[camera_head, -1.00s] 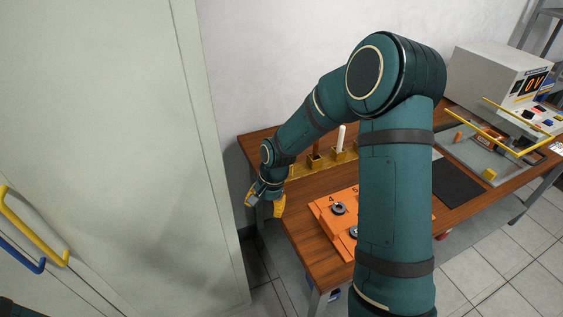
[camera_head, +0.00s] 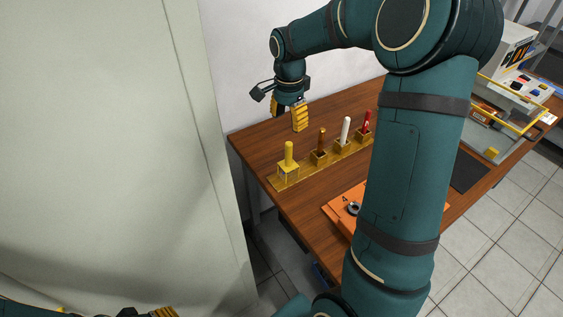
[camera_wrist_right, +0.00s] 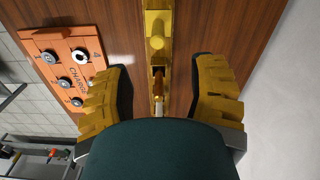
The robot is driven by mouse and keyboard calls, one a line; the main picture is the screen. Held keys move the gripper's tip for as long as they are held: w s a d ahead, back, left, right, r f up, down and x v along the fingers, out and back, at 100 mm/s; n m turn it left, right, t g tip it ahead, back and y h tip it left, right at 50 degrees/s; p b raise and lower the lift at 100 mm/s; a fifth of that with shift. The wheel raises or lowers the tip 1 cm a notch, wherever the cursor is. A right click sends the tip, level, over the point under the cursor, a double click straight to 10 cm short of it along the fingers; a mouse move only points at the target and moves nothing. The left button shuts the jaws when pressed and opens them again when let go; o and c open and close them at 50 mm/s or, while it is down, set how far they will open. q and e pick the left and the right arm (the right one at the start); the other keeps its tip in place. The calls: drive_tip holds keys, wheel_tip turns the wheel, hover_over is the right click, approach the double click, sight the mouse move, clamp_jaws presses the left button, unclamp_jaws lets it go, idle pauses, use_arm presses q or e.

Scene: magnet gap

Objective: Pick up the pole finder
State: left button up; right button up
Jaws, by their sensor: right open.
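Several upright pieces stand in a row in a yellow rack (camera_head: 330,162): a yellow one (camera_head: 289,154), a brown one (camera_head: 321,141), a white one (camera_head: 346,130) and a red one (camera_head: 367,121). I cannot tell which is the pole finder. My right gripper (camera_head: 287,112) is open and empty, above the table behind the rack. In the right wrist view its spread fingers (camera_wrist_right: 162,95) lie either side of the rack's line, with the yellow piece (camera_wrist_right: 155,35) ahead and the brown one (camera_wrist_right: 158,80) between them. A bit of my left gripper (camera_head: 160,312) shows at the bottom edge.
An orange board with numbered round fittings (camera_wrist_right: 70,65) lies in front of the rack, partly hidden by my right arm. A dark mat (camera_head: 470,171), a yellow-railed tray (camera_head: 493,152) and a grey instrument (camera_head: 512,45) are farther right. A pale cabinet (camera_head: 110,150) stands left of the table.

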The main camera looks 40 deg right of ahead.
sight(289, 143)
drive_tip(key=f, duration=0.2)
drive_tip(key=f+b, duration=0.1)
drive_tip(key=f, duration=0.4)
drive_tip(key=shift+s+f+b, duration=0.3)
drive_tip(key=shift+f, duration=0.05)
wheel_tip(289, 143, down, 5)
drive_tip(key=shift+w+d+f+b, duration=0.1)
drive_tip(key=shift+b, duration=0.65)
clamp_jaws()
